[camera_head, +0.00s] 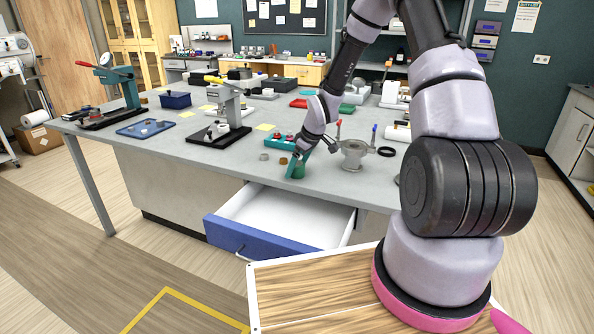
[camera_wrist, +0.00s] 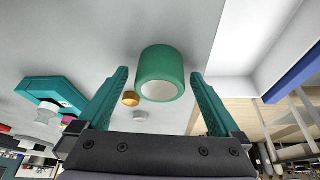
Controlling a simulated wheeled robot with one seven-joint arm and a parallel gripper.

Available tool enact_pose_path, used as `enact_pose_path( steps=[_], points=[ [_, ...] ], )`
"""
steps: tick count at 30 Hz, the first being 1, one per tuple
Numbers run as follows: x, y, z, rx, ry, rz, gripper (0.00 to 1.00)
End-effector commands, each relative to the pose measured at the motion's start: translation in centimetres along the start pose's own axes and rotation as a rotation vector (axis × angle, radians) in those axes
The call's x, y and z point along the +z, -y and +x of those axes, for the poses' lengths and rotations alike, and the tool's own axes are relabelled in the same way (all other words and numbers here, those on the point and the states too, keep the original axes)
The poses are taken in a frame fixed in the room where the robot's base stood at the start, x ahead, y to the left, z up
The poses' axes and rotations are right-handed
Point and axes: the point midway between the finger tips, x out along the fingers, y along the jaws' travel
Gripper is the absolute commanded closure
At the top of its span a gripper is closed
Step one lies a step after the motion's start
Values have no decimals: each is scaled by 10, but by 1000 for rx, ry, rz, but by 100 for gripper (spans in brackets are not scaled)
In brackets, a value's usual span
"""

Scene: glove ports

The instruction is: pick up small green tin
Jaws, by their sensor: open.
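The small green tin (camera_wrist: 160,64) is near the front edge of the grey table, above the open drawer. In the wrist view its green side and pale round end show between my two teal fingers. My gripper (camera_wrist: 160,74) is open, with a gap on both sides of the tin, and the fingertips reach about level with it. In the head view the tin (camera_head: 299,172) shows small and partly hidden by my gripper (camera_head: 297,163), so I cannot tell there how far the fingers surround it.
An open white drawer (camera_head: 285,212) with a blue front juts out below the tin. A brass piece (camera_head: 284,161) and a grey piece (camera_head: 264,157) lie left of it. A teal tray (camera_head: 283,140) is behind; a grey metal flanged fitting (camera_head: 353,153) stands to the right.

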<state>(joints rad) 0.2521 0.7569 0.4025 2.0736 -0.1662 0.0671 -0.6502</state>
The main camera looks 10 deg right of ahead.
Motion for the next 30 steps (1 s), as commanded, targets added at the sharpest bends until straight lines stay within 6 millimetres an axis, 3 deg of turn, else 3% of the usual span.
enact_pose_path(
  steps=[3, 10, 20, 30],
  points=[
    [0, 0, 0, 0, 0, 0, 4],
    [0, 0, 0, 0, 0, 0, 90],
    [-4, -1, -10, 3, -2, 0, 90],
    [-29, -2, -71, 3, -3, -1, 90]
  ],
)
